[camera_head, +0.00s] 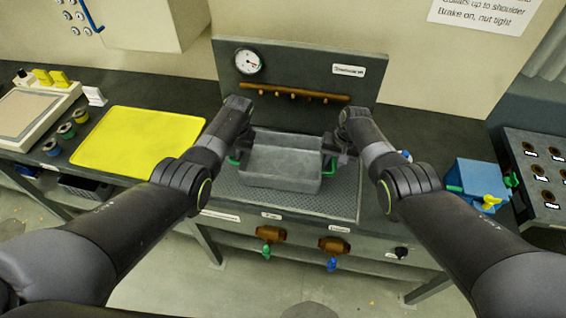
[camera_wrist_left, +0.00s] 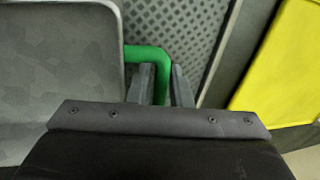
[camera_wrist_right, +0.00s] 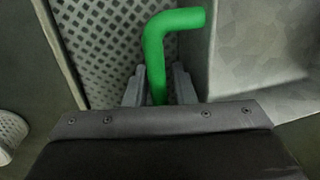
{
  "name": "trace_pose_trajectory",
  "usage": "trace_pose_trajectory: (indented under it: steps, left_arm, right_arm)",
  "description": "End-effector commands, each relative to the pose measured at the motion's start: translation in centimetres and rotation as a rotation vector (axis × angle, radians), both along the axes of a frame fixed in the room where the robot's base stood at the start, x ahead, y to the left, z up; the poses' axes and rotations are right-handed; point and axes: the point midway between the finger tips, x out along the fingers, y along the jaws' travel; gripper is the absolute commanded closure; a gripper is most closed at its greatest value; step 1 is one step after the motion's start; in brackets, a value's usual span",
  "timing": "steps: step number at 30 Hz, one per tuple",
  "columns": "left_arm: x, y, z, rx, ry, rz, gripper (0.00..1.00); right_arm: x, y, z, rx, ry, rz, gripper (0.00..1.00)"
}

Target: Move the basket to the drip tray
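The basket (camera_head: 281,166) is a grey, shallow metal box with green side handles. It is level, over a grey perforated plate (camera_head: 342,203), which may be the drip tray; I cannot tell whether it touches the plate. My left gripper (camera_wrist_left: 162,80) has the basket's left green handle (camera_wrist_left: 134,53) close between its fingers and appears shut on it. My right gripper (camera_wrist_right: 160,85) straddles the right green handle (camera_wrist_right: 176,20); a thin gap seems to show beside one finger, so its grip is unclear. A flat yellow tray (camera_head: 140,140) lies to the left.
A dark back panel with a gauge (camera_head: 248,62) and a brown bar (camera_head: 300,93) stands behind the basket. A blue box (camera_head: 475,180) and a panel with several round holes (camera_head: 550,170) are on the right. A scale-like device (camera_head: 35,112) and small cups are far left.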

Motion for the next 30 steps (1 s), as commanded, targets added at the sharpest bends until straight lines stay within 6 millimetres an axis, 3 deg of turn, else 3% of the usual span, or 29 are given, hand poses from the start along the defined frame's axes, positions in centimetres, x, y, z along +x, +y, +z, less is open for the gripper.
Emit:
trace_pose_trajectory:
  steps: [5,9,11,30]
  left_arm:
    - [0.02,0.00,0.02,0.000,0.000,0.000,0.82]
    - [0.01,0.00,0.03,0.000,0.000,0.000,0.98]
    - [0.01,0.00,0.04,0.000,0.000,0.000,1.00]
    - [0.06,-0.01,0.90,0.000,-0.001,0.000,1.00]
  right_arm:
    - [0.01,0.03,0.03,0.001,0.000,0.000,0.77]
    - [0.01,0.02,0.03,0.001,0.000,0.000,0.93]
    - [0.01,0.02,0.03,0.000,0.000,0.000,1.00]
    - [0.06,0.02,0.88,0.001,-0.002,0.000,1.00]
